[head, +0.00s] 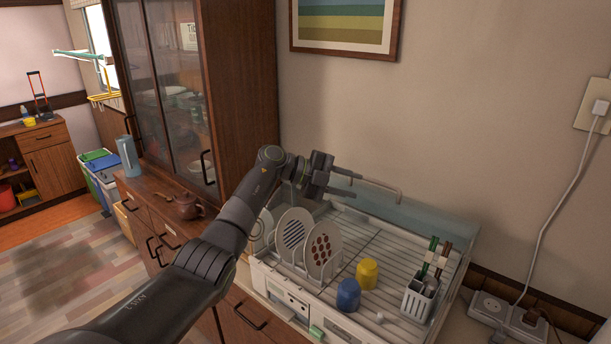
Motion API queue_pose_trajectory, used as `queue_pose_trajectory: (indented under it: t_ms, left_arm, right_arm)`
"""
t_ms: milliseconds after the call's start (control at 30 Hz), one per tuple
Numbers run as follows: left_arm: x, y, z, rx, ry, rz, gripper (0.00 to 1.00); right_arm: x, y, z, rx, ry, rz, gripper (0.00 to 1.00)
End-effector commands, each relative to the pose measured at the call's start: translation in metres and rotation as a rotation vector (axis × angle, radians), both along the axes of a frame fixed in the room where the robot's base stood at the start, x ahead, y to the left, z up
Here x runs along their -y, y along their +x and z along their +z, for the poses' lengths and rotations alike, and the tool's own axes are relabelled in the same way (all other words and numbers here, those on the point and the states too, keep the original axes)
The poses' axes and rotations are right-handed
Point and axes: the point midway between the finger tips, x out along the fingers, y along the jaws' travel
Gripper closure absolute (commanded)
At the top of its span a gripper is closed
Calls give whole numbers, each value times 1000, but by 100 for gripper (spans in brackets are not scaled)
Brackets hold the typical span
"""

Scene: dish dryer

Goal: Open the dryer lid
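The dish dryer (338,318) is a white box on the wooden counter with a wire rack inside. Its see-through bluish lid (420,219) shows at the back of the box, with a pale bar handle (384,187) sticking up. The dishes in front appear uncovered. My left gripper (350,183) is above the back left of the dryer, at the left end of the handle. Its two fingers look apart. I cannot tell whether they touch the handle. My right gripper is not in view.
Plates (323,250), a blue cup (348,295), a yellow cup (367,272) and a utensil holder (419,299) stand in the rack. A tall glass-door cabinet (238,90) rises at left. A brown teapot (184,206) is on the counter. A power strip (497,312) lies at right.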

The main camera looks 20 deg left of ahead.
Motion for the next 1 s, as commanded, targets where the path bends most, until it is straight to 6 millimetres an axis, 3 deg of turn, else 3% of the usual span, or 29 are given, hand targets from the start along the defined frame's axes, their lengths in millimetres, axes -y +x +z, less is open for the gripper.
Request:
queue_pose_trajectory:
  t_ms: [300,500,667,967,1000]
  left_arm:
    - [-70,-28,20,2,4,4,68]
    - [-99,-40,33,1,2,1,68]
    - [-109,-44,38,1,0,0,68]
    - [-111,-45,40,0,0,-1,68]
    - [-111,-45,40,1,-1,-1,73]
  right_arm:
    - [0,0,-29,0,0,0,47]
    - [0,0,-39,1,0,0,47]
    - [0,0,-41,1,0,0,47]
    - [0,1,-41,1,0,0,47]
    - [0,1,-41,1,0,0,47]
